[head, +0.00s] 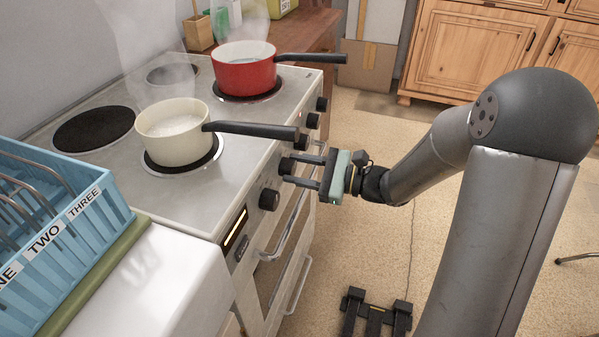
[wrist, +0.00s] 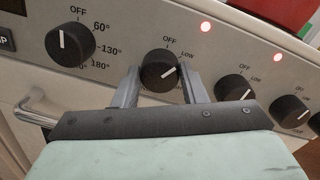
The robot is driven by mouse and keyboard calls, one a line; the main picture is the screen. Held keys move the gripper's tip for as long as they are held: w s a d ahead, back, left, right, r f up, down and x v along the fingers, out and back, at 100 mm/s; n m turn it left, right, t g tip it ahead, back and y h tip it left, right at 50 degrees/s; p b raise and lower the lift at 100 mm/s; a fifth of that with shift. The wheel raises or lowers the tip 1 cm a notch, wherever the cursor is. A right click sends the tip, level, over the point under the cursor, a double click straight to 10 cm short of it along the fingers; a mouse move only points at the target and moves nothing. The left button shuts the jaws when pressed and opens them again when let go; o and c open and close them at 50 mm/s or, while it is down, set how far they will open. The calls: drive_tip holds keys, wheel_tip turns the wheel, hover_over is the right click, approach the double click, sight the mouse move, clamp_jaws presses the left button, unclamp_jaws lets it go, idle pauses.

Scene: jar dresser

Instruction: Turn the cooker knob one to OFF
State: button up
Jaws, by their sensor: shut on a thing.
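The cooker (head: 230,190) has a row of black knobs along its front panel. My gripper (head: 288,168) reaches the panel from the right and is shut on one black knob (head: 286,165). In the wrist view my gripper (wrist: 158,68) has one finger on each side of this knob (wrist: 157,72), the first one right of the temperature knob (wrist: 70,43). Its white mark points to the right, below LOW and turned away from the OFF label (wrist: 168,40) above it. The fingers hide parts of the knob's sides.
A steaming cream pan (head: 174,135) and a red pan (head: 244,70) stand on hotplates, handles pointing right over the knobs. A blue rack (head: 60,215) stands at left.

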drive_tip(key=n+b, duration=0.3)
drive_tip(key=n, duration=0.1)
drive_tip(key=shift+f, duration=0.25)
drive_tip(key=shift+r+n+b, duration=0.15)
drive_tip(key=shift+n+b, duration=1.05)
drive_tip(key=shift+b, duration=0.3)
drive_tip(key=o, duration=1)
drive_tip(key=shift+c, duration=0.2)
drive_tip(key=shift+d+r, duration=0.1)
drive_tip(key=shift+d, duration=0.05)
drive_tip(key=p+v, duration=0.3)
drive_tip(key=v, duration=1.4)
drive_tip(key=shift+s+r, duration=0.15)
drive_tip(key=shift+s, duration=0.05)
